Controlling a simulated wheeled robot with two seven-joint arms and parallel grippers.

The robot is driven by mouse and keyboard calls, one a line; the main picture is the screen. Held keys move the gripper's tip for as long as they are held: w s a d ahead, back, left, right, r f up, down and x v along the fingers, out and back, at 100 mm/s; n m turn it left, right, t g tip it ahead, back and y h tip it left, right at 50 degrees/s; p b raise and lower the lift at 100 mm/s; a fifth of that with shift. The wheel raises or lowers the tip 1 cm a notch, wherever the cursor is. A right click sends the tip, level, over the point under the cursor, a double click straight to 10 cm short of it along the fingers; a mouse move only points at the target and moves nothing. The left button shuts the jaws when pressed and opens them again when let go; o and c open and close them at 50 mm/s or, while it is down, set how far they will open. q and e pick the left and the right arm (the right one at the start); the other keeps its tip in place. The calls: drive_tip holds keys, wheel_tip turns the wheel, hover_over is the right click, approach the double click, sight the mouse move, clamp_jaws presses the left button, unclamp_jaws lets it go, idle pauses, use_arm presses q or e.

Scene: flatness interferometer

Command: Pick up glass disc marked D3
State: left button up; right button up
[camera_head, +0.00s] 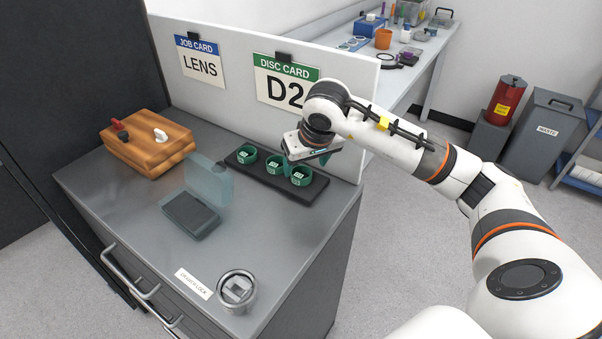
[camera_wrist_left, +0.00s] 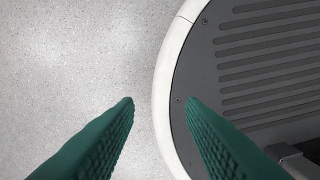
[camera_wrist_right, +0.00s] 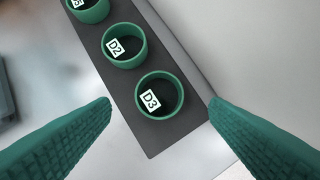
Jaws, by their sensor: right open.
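The disc marked D3 (camera_wrist_right: 152,99) sits in a green ring-shaped holder at the end of a dark tray (camera_wrist_right: 172,138). The disc marked D2 (camera_wrist_right: 116,47) sits in the middle holder, and a third holder (camera_wrist_right: 88,8) is cut off at the picture's top. In the head view the row of holders shows on the tray (camera_head: 312,190), with the D3 holder (camera_head: 301,176) nearest. My right gripper (camera_wrist_right: 158,103) is open above the D3 holder, its fingers apart on either side and empty. My left gripper (camera_wrist_left: 160,101) is open and empty over the floor and a dark round-edged base.
The disc card (camera_head: 285,82) reads D2 and the job card (camera_head: 200,62) reads LENS. A case with a raised clear lid (camera_head: 210,183), a wooden box (camera_head: 147,148) and a round metal fixture (camera_head: 237,290) stand on the grey bench. A panel rises behind the tray.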

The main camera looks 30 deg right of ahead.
sight(301, 172)
drive_tip(key=x, duration=0.4)
drive_tip(key=shift+w+p, duration=0.1)
drive_tip(key=shift+p, duration=0.2)
drive_tip(key=c, duration=1.1)
drive_tip(key=shift+r, duration=0.1)
